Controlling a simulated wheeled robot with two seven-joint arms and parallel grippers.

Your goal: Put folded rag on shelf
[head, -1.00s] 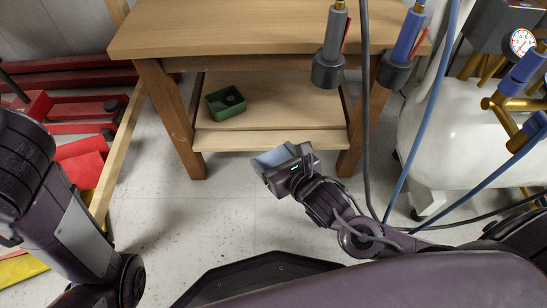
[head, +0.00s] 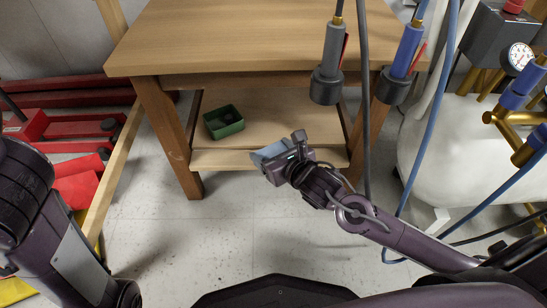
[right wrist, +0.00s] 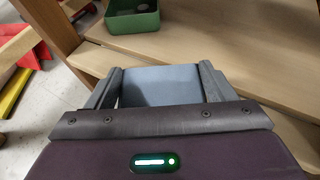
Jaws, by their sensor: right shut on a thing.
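The folded rag is blue-grey and shows at the tip of my right gripper in the head view (head: 268,151). It also shows in the right wrist view (right wrist: 160,86), flat between the two fingers. My right gripper (right wrist: 160,82) is shut on the rag and holds it at the front edge of the low wooden shelf (head: 270,110) under the bench. I cannot tell whether the rag touches the shelf. My left arm is at the left edge of the head view; its gripper is out of frame.
A green bin (head: 223,122) stands on the shelf's left part. The shelf right of it is bare. Bench legs (head: 170,135) flank the opening. Hanging air tools (head: 328,75) and hoses are in front at the right, near a white tank (head: 440,150).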

